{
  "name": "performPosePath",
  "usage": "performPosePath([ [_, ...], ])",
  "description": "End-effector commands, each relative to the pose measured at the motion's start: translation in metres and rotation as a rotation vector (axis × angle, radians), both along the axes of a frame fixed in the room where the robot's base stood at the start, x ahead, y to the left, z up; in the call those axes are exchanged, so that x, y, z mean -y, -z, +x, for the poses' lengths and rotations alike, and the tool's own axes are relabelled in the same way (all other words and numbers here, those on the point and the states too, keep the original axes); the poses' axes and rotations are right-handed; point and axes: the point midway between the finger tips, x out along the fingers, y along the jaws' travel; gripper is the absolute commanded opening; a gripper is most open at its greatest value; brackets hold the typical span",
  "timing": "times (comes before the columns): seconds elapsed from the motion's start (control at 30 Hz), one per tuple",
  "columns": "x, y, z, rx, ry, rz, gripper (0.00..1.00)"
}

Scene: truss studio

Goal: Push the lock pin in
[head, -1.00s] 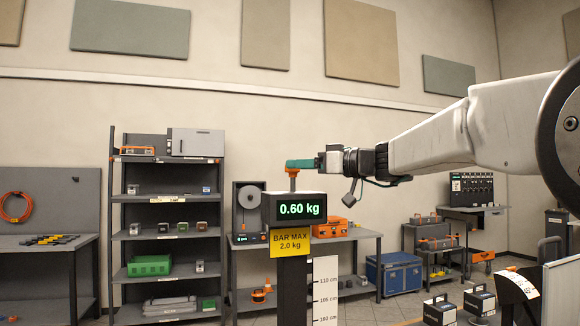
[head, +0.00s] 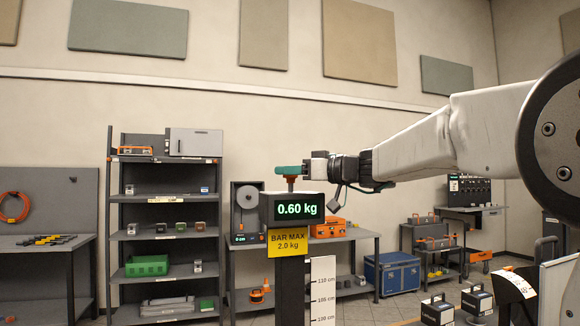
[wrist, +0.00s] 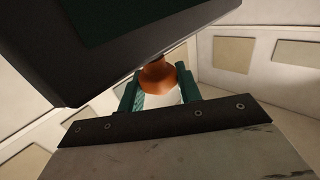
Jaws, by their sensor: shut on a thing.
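A dark post (head: 290,285) carries a box with a green display (head: 298,209) reading 0.60 kg. A short stem (head: 291,185) with an orange-brown top stands up from the box. My gripper (head: 289,171), with teal fingers, is level at the top of this stem. In the wrist view an orange-brown knob (wrist: 158,76) sits between the two teal fingers of my gripper (wrist: 159,88), which is shut on it. I cannot tell whether this knob is the lock pin. The fingers hide part of the knob.
A yellow label (head: 287,242) reads BAR MAX 2.0 kg, with a white height scale (head: 322,290) beside the post. A shelf rack (head: 168,225) and workbenches stand behind. A blue case (head: 392,273) is on the floor. Black cases (head: 478,301) stand at the lower right.

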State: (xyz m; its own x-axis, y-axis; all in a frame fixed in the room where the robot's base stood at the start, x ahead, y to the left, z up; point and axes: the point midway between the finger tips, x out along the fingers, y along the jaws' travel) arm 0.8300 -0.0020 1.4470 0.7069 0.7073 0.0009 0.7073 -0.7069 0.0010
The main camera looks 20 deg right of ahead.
Motion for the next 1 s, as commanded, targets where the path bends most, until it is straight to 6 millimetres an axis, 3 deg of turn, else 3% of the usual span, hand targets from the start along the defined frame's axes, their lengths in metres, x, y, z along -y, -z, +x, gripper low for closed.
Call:
performPosePath([
  [0.1, 0.000, 0.018, 0.000, -0.004, 0.000, 0.001, 0.00],
  [0.37, 0.000, 0.023, 0.000, -0.006, -0.001, -0.001, 0.00],
  [0.4, 0.000, 0.023, 0.000, -0.006, -0.001, -0.001, 0.40],
  [0.47, 0.000, 0.023, 0.000, -0.006, -0.001, -0.001, 0.55],
  [0.77, 0.001, 0.021, -0.001, -0.003, 0.001, 0.000, 0.55],
  [1.0, 0.024, 0.020, -0.023, -0.002, 0.004, -0.001, 0.55],
])
